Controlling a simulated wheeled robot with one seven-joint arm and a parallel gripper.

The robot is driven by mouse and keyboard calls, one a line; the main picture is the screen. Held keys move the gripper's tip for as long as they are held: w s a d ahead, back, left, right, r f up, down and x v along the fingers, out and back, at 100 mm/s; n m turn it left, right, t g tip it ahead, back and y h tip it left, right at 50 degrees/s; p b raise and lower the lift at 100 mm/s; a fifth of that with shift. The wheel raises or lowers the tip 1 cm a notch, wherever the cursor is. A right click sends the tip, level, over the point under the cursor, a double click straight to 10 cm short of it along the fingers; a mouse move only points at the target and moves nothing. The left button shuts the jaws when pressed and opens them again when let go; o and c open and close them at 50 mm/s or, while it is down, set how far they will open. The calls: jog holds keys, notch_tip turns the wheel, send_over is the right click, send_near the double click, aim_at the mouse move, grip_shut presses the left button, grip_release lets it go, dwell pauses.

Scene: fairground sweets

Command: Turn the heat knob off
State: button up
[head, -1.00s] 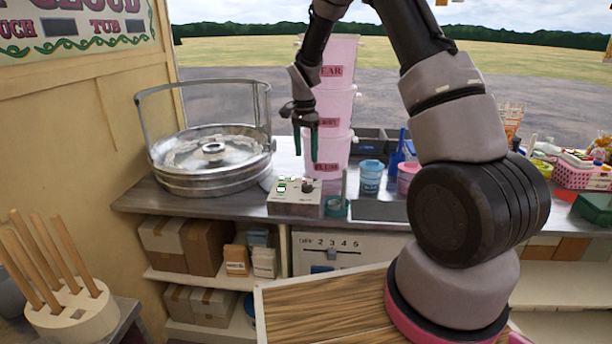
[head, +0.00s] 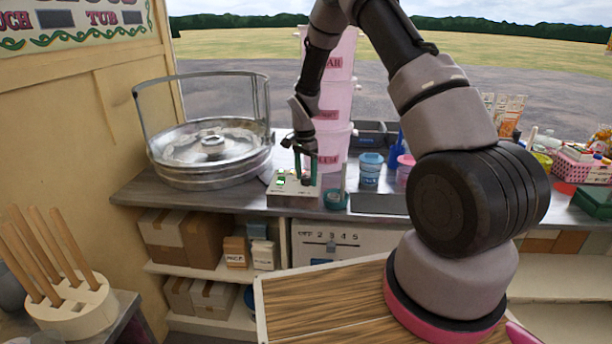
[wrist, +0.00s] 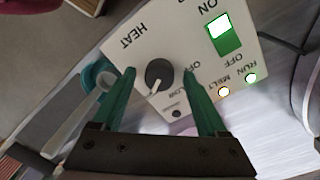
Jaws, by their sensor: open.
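The heat knob (wrist: 159,75) is a dark round dial with a pale pointer, on a white control box (wrist: 190,40) marked HEAT, OFF and LOW. In the wrist view its pointer aims down and slightly left. My gripper (wrist: 158,75) is open, its two green fingers on either side of the knob; I cannot tell whether they touch it. In the head view the box (head: 294,199) stands on the counter, and my gripper (head: 306,170) points down over its right part, largely hiding the knob. A green switch (wrist: 222,35) and the RUN and MELT lamps are lit.
A round metal floss pan (head: 212,160) stands left of the box. Stacked pink tubs (head: 333,142) stand close behind my gripper. A teal cup (head: 336,199) with a scoop sits just right of the box, and a blue tub (head: 370,170) stands further right.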

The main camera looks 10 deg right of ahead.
grip_shut()
jog(key=n, duration=0.5)
jog(key=shift+n, duration=0.4)
jog(key=n, duration=0.6)
jog(key=shift+t, duration=0.3)
jog(key=n, duration=0.6)
jog(key=shift+s+n, duration=0.1)
jog(key=shift+n, duration=0.2)
jog(key=n, duration=0.5)
jog(key=shift+t, duration=0.3)
jog(key=shift+n, duration=0.4)
